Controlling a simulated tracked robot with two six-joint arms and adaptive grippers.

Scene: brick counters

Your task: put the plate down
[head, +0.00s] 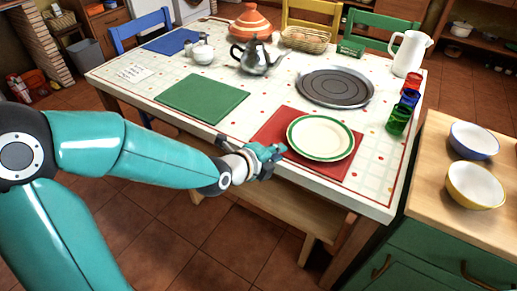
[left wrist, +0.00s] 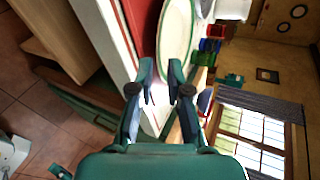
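The plate (head: 320,138), white with a green rim, lies flat over the red placemat (head: 267,137) at the table's near right side. My left gripper (head: 277,151) is at the plate's left edge, close to the rim. In the left wrist view the two fingers (left wrist: 162,80) stand apart with a gap between them, and the plate (left wrist: 175,35) shows just beyond the tips. I see no grip on the rim. Whether a finger touches the plate is hard to tell.
The table (head: 245,118) also holds a green placemat (head: 202,97), a dark round tray (head: 336,87), a metal teapot (head: 257,57) and a white pitcher (head: 410,53). Coloured glasses (head: 398,120) stand right of the plate. A counter with two bowls (head: 475,186) is at the right.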

